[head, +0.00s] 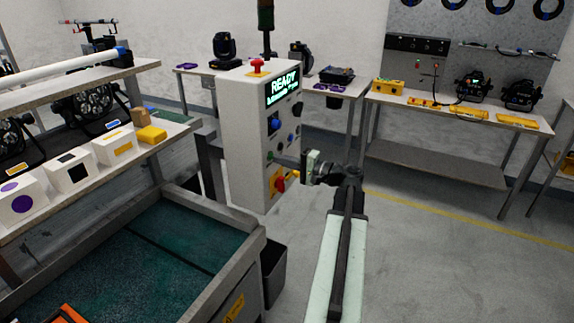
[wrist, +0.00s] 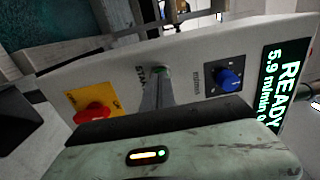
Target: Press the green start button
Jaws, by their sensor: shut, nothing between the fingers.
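The green start button (wrist: 160,70) shows in the wrist view on the light grey face of the control box (head: 243,130), beside partly hidden lettering beginning "STA". My gripper (wrist: 157,80) is shut and empty. Its fingertips are in front of the green button and cover part of it. I cannot tell whether they touch it. In the head view my gripper (head: 277,159) reaches left to the lower part of the box's button face, and the button there is too small to make out. The box's screen (head: 284,86) reads "READY".
A red rotary switch on a yellow plate (wrist: 92,106) and a blue knob (wrist: 230,79) flank the green button. A red mushroom button (head: 257,66) tops the box. A dark bin (head: 273,272) and a green-floored conveyor (head: 175,245) stand nearby. Floor to the right is clear.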

